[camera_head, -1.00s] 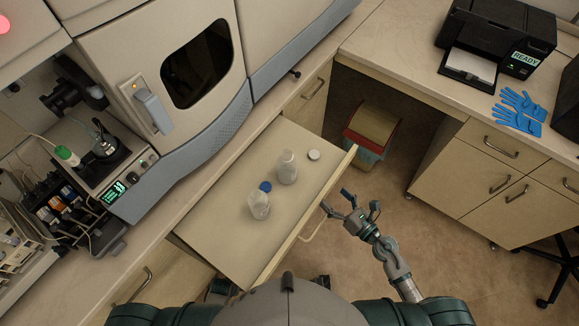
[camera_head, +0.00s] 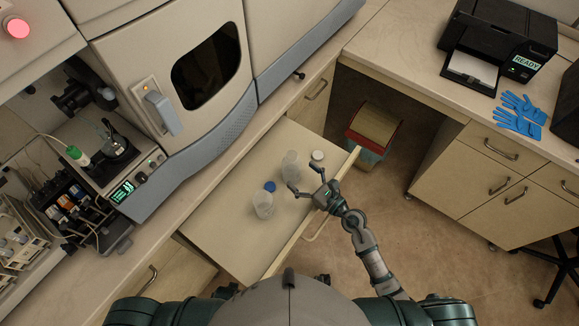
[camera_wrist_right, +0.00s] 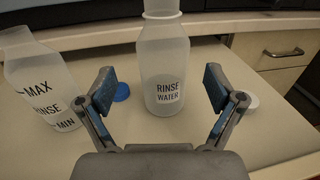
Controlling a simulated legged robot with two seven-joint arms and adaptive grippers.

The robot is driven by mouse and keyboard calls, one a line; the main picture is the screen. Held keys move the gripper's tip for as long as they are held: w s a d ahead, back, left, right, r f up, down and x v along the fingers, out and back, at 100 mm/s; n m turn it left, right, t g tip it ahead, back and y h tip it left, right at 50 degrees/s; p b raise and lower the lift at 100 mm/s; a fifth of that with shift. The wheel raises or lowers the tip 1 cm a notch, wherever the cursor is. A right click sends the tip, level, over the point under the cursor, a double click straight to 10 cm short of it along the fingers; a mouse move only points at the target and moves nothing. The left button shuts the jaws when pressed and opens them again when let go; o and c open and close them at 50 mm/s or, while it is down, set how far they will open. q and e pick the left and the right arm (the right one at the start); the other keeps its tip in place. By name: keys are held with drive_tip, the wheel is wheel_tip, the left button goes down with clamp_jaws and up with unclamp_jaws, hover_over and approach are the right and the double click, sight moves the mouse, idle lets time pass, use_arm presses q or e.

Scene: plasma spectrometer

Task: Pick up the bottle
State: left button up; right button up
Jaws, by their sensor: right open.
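A translucent white bottle labelled "RINSE WATER" (camera_wrist_right: 162,65) stands upright and uncapped between and beyond the fingertips in the right wrist view. In the head view this bottle (camera_head: 290,162) stands in the open drawer (camera_head: 222,225). A second bottle, its label showing "MAX", "RINSE" and "MIN" (camera_wrist_right: 40,85), stands to its left; it also shows in the head view (camera_head: 263,204). My right gripper (camera_head: 304,177) is open and empty over the drawer's right side, facing the RINSE WATER bottle; its fingers (camera_wrist_right: 160,88) look apart from it. My left gripper is not in view.
A blue cap (camera_head: 270,186) lies between the bottles and a white cap (camera_head: 317,156) lies right of the RINSE WATER bottle. The spectrometer (camera_head: 190,75) stands behind the drawer. A bin (camera_head: 375,130) is beyond the drawer's right end. The drawer's lower left is clear.

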sight(299, 170)
drive_tip(key=shift+w+a, duration=0.3)
drive_tip(key=x, duration=0.4)
drive_tip(key=shift+w+d, duration=0.3)
drive_tip(key=shift+w+a, duration=0.1)
drive_tip(key=shift+a, duration=0.45)
drive_tip(key=c, duration=1.3)
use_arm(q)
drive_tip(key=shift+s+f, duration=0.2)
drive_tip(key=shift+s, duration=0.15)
use_arm(e)
drive_tip(key=shift+d, duration=0.25)
drive_tip(key=shift+c, duration=0.2)
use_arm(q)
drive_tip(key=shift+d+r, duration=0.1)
